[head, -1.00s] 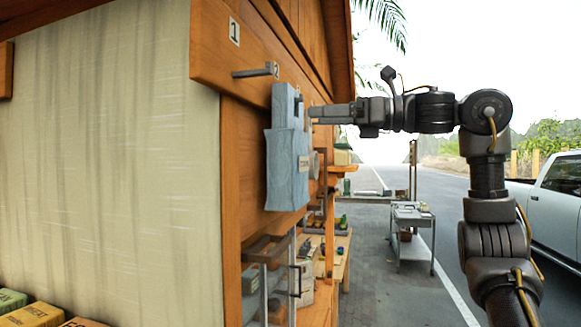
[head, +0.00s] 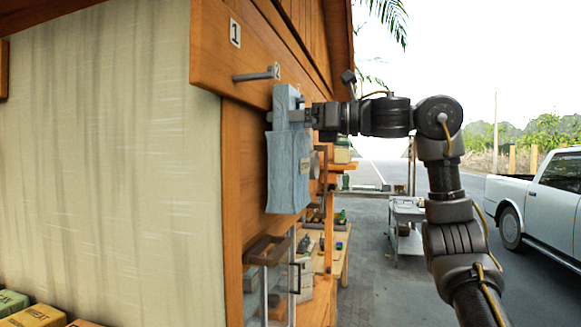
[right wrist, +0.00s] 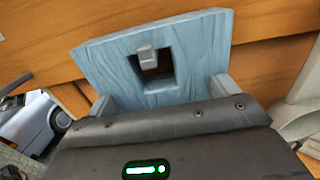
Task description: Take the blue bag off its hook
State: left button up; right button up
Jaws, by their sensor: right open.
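The blue bag (head: 288,172) hangs upright against the wooden wall in the head view, with a narrow upper part above a wider body. In the right wrist view, the bag's upper panel (right wrist: 105,60) has a square opening, and the grey hook's end (right wrist: 147,54) shows in it. My right gripper (head: 283,117) is open at the narrow upper part, with finger parts showing on either side of it. Whether the fingers touch the bag cannot be told. In the wrist view the fingertips are hidden behind the gripper's body. My left gripper is not in view.
A bare grey peg (head: 254,76) sticks out of the wooden board (head: 212,50) left of the bag. A shelf with a wire-framed rack (head: 268,250) is below. A grey cart (head: 407,212) and a white pickup (head: 545,205) stand to the right.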

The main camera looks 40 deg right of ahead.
jog(key=shift+s+d, duration=0.1)
jog(key=c, duration=1.1)
jog(key=shift+o, duration=0.2)
jog(key=shift+s+d+r, duration=0.2)
jog(key=shift+r, duration=0.25)
jog(key=s+d+r+p, duration=0.2)
jog(key=s+d+r, duration=0.5)
jog(key=s, duration=0.4)
jog(key=shift+d+p, duration=0.25)
jog(key=shift+p, duration=0.1)
